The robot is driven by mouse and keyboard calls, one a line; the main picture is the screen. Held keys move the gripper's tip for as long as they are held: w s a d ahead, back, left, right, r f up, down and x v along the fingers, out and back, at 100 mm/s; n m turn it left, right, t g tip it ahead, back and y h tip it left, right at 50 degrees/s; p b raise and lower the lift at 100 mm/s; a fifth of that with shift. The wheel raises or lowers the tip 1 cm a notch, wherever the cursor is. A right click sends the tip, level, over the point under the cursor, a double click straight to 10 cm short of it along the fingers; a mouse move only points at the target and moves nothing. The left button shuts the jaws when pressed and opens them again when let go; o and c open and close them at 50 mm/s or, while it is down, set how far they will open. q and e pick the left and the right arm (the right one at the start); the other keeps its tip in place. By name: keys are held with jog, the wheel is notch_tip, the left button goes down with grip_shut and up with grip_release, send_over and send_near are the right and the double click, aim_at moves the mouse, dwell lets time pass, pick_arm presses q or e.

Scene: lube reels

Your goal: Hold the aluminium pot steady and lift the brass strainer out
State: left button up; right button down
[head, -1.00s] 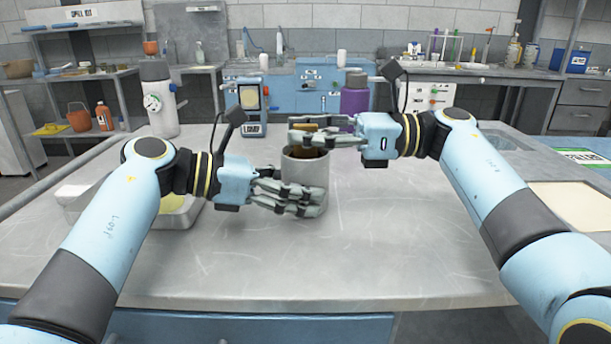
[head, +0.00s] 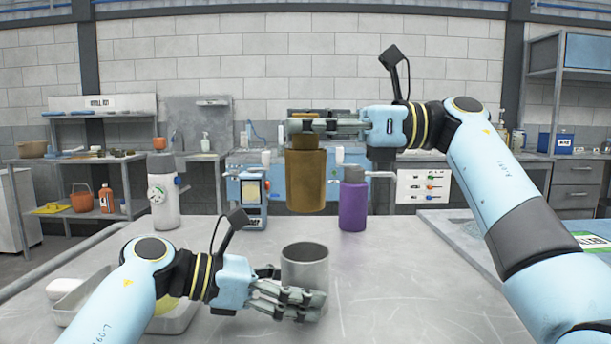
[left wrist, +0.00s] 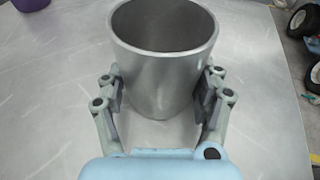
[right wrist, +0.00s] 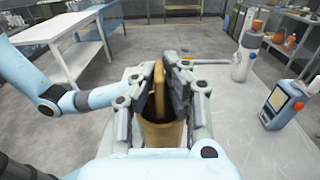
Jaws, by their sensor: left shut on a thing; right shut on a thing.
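The aluminium pot (head: 306,262) stands upright on the table. My left gripper (head: 298,304) is shut around its lower sides, and the left wrist view shows a finger on each side of the pot (left wrist: 165,70). The pot looks empty inside as far as I see. The brass strainer (head: 306,178) hangs upright in the air above the pot, clear of its rim. My right gripper (head: 305,125) is shut on the strainer's top handle. In the right wrist view the strainer (right wrist: 163,133) hangs between the fingers, its body partly hidden by them.
A purple bottle (head: 353,205) stands behind the pot to the right. A handheld-looking device (head: 252,198) and a grey flask with a gauge (head: 163,195) stand at the back left. A shallow tray (head: 180,318) lies left, partly behind my left arm. The table right of the pot is clear.

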jog(key=shift+r, duration=1.15)
pick_arm(q)
jog(key=o, duration=0.9)
jog(key=shift+o, duration=0.2)
jog(key=shift+a, duration=0.1)
jog(key=v, duration=1.1)
jog(key=shift+s+a+r, duration=0.1)
jog(key=shift+s+a, duration=0.1)
jog(key=shift+a, duration=0.1)
pick_arm(e)
jog(key=shift+f, duration=0.1)
